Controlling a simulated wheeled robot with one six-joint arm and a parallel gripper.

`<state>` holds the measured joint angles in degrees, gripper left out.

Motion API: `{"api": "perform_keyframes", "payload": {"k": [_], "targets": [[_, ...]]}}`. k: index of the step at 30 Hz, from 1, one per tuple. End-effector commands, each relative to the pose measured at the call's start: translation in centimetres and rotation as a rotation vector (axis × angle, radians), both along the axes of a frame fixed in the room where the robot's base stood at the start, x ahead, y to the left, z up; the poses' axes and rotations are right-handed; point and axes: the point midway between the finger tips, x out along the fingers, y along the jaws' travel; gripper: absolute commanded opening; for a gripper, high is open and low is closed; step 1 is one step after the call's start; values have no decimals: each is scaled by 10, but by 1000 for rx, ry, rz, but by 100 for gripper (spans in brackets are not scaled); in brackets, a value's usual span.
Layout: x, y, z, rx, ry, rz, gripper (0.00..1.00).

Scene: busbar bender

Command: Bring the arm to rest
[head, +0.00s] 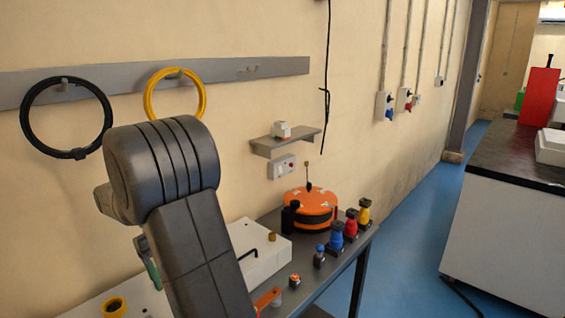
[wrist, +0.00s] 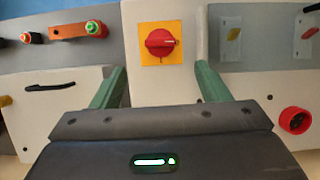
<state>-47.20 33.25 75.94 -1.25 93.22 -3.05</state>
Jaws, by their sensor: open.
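My gripper (wrist: 160,70) shows in the wrist view with its two green fingers spread wide apart. Nothing is held between them. Beyond the fingertips, a red rotary switch on a yellow plate (wrist: 145,58) sits on a pale panel, and no finger appears to touch it. In the head view my dark arm (head: 190,220) stands bent in the foreground. It hides most of my gripper and part of the bench behind it.
A grey bench (head: 357,246) along the wall carries an orange round device (head: 309,208), a white box (head: 262,258) and several coloured connectors. Black (head: 28,125) and yellow (head: 149,98) cable loops hang behind my arm. Blue floor (head: 410,240) is clear on the right, before a dark-topped counter (head: 510,150).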

Motion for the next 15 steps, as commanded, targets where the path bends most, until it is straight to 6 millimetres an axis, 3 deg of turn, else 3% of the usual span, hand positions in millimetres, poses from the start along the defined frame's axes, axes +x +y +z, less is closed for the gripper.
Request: {"api": "perform_keyframes", "payload": {"k": [9, 15], "targets": [[-16, -20, -58, -4, 4, -1, 69], [-23, -28, -86, -3, 3, -1, 69]]}}
